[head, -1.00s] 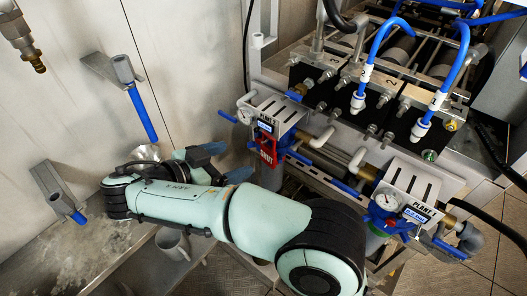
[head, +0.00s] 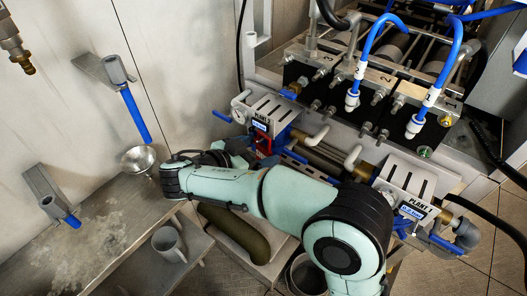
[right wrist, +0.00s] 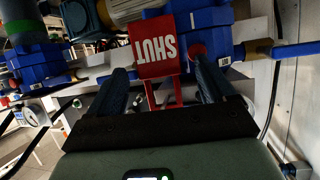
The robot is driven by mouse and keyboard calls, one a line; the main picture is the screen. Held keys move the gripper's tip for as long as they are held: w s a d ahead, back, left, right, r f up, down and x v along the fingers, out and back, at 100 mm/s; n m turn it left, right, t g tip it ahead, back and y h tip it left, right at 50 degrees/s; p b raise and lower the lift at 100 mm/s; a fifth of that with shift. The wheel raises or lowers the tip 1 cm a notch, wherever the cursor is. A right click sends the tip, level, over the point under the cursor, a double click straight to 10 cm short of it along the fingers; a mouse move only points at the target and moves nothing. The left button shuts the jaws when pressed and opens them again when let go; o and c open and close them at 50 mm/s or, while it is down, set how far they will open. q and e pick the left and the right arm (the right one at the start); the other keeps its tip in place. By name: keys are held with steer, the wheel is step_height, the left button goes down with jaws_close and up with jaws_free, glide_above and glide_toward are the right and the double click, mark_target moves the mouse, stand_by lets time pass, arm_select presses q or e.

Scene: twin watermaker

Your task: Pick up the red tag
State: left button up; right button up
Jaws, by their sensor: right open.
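The red tag (right wrist: 158,47) with the white word SHUT hangs on the blue valve fitting of the PLANT 2 unit. In the right wrist view it reads upside down, and its red prongs reach down between my fingers. In the head view the tag (head: 263,144) is partly hidden by my right gripper (head: 245,152). My right gripper is open, its fingers (right wrist: 160,78) one on each side of the prongs, with gaps visible. The tag is not gripped. My left gripper is not in view.
Blue valve bodies (right wrist: 208,42) and a blue handle (right wrist: 285,50) crowd around the tag. The PLANT 1 unit (head: 410,195) stands to the right. A metal funnel (head: 139,158) and a grey mug (head: 169,243) are near the bench at left.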

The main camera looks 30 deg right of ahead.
steer(key=c, duration=1.1)
steer(key=shift+r, duration=0.1)
